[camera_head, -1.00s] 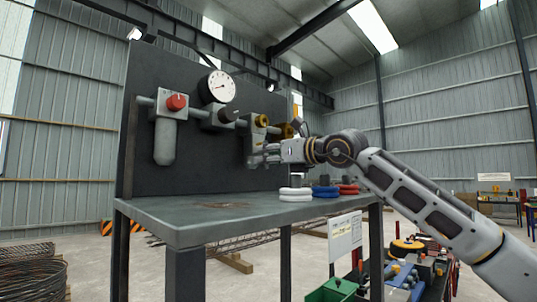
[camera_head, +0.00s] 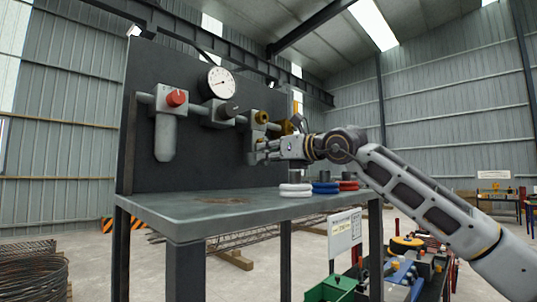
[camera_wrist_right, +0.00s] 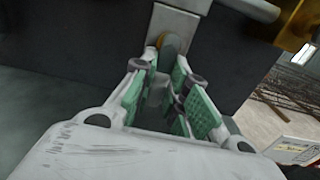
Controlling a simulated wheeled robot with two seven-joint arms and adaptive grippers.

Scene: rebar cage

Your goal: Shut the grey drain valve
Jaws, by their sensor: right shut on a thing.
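The grey drain valve (camera_wrist_right: 158,88) shows as a small grey piece between the green-padded fingers in the wrist view. It sits below a grey block (camera_wrist_right: 182,20) with a round grey-and-brass part (camera_wrist_right: 173,46) at its lower end. My right gripper (camera_wrist_right: 167,78) is shut on the valve; the fingers hide part of it, so its exact angle cannot be told. In the head view the right gripper (camera_head: 261,153) is at the lower right of the dark panel, under a brass knob (camera_head: 262,117). My left gripper is not in view.
The panel (camera_head: 215,165) carries a red knob (camera_head: 177,98), a dark knob (camera_head: 231,108) and a white gauge (camera_head: 221,83). A bench top (camera_head: 195,210) juts out below.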

